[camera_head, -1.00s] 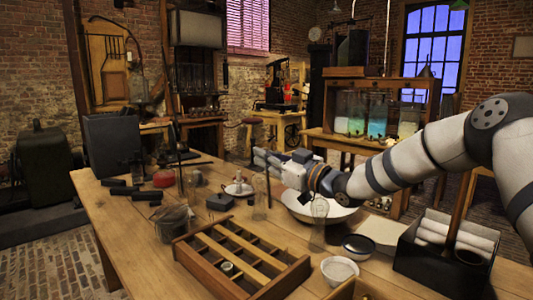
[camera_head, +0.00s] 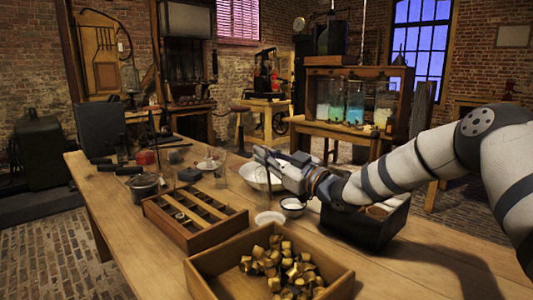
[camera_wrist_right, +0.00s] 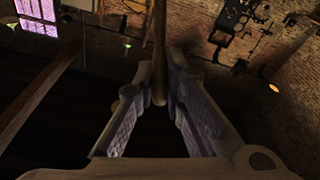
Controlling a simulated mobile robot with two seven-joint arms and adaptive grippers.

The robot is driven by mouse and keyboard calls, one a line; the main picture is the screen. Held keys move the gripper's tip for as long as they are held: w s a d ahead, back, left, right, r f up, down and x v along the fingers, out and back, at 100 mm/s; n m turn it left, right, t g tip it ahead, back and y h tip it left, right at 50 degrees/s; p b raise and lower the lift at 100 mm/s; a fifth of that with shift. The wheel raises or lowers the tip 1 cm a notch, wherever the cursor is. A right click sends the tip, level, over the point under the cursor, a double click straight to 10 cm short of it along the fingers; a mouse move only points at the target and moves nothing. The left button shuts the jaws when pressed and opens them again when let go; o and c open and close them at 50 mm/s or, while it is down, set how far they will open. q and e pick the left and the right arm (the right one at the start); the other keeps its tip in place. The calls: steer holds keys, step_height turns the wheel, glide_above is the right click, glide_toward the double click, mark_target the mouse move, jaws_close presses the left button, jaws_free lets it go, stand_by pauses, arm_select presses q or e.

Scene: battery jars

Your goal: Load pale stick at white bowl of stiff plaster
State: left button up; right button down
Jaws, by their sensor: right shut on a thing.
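My right gripper (camera_head: 262,156) reaches in from the right, over or just in front of the large white bowl (camera_head: 250,180). In the right wrist view its two fingers (camera_wrist_right: 158,110) are shut on a brownish, pale stick (camera_wrist_right: 160,50), which stands up between them. In the head view the stick is too thin and dark to make out clearly. The gripper and forearm hide part of the bowl, and its contents cannot be told. I cannot tell whether the stick touches the bowl. My left gripper is not in view.
A divided wooden tray (camera_head: 194,243) and a box of brass pieces (camera_head: 200,285) stand in front. A small white dish (camera_head: 268,218), a dark-rimmed cup (camera_head: 292,211) and a black box (camera_head: 362,232) stand near my right arm. The table's front right is clear.

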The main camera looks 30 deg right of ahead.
steer(key=shift+w+f, duration=0.15)
steer(key=shift+f, duration=0.4)
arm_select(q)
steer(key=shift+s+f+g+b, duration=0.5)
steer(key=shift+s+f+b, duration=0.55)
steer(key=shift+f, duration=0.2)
arm_select(e)
step_height(320, 180, down, 5)
steer(key=shift+f, duration=0.1)
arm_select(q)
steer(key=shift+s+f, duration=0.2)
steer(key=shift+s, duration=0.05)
arm_select(e)
steer(key=shift+f, duration=0.6)
steer(key=shift+r+p, duration=1.2)
steer(key=shift+r, duration=2.5)
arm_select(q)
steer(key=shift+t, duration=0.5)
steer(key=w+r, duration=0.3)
arm_select(e)
steer(key=shift+f, duration=0.15)
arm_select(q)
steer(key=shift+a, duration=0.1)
arm_select(e)
steer(key=shift+f, duration=0.1)
